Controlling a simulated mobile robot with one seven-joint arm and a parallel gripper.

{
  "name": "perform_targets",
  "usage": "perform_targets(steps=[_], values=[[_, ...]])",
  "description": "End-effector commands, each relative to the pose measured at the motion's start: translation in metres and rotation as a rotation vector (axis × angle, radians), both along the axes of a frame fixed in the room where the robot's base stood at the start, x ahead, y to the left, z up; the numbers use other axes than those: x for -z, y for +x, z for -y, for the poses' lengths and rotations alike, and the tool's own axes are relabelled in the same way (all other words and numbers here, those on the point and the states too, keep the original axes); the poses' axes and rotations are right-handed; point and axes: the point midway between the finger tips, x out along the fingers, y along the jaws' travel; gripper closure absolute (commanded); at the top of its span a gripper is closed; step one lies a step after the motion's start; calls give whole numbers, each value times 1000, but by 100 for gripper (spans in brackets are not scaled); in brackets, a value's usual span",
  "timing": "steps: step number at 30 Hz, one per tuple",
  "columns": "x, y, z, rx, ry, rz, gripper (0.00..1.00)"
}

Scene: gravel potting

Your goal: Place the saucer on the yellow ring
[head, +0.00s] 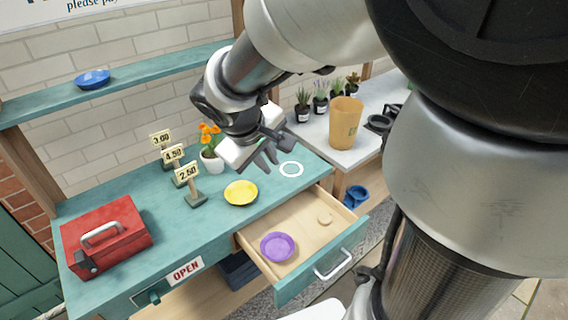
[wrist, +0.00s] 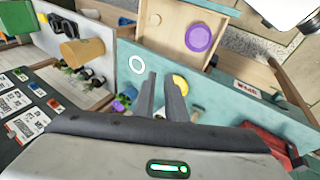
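A yellow saucer (head: 241,193) lies on the teal counter, left of the open drawer; it also shows in the wrist view (wrist: 180,84), partly hidden by a finger. A purple saucer (head: 278,246) lies in the drawer, and it shows in the wrist view (wrist: 199,38). A blue saucer (head: 92,78) is on the wall shelf. A flat white ring (head: 291,169) lies bare on the counter near the drawer's far corner; no ring that is plainly yellow shows. My gripper (head: 272,158) is above the counter, open and empty, with a gap between its fingers (wrist: 160,85).
The open drawer (head: 344,253) juts out from the counter (head: 130,200). Price signs (head: 187,175), a flower pot (head: 212,163) and a red toolbox (head: 105,235) stand on the counter. A tan pot (head: 345,122) and several potted plants stand on the pale side table.

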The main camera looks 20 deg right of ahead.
Motion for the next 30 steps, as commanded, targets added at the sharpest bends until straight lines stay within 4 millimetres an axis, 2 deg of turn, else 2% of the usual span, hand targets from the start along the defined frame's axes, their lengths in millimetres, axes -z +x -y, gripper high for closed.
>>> perform_targets(steps=[1,3,7,9,12,17,30], values=[[-28,-25,5,62,55,54,89],[-46,-57,7,141,141,84,89],[-65,-108,1,245,302,132,89],[-70,-127,-6,275,375,152,89],[-74,-145,-15,299,455,172,89],[-76,-156,-21,310,508,182,89],[-76,-155,-22,310,509,181,89]])
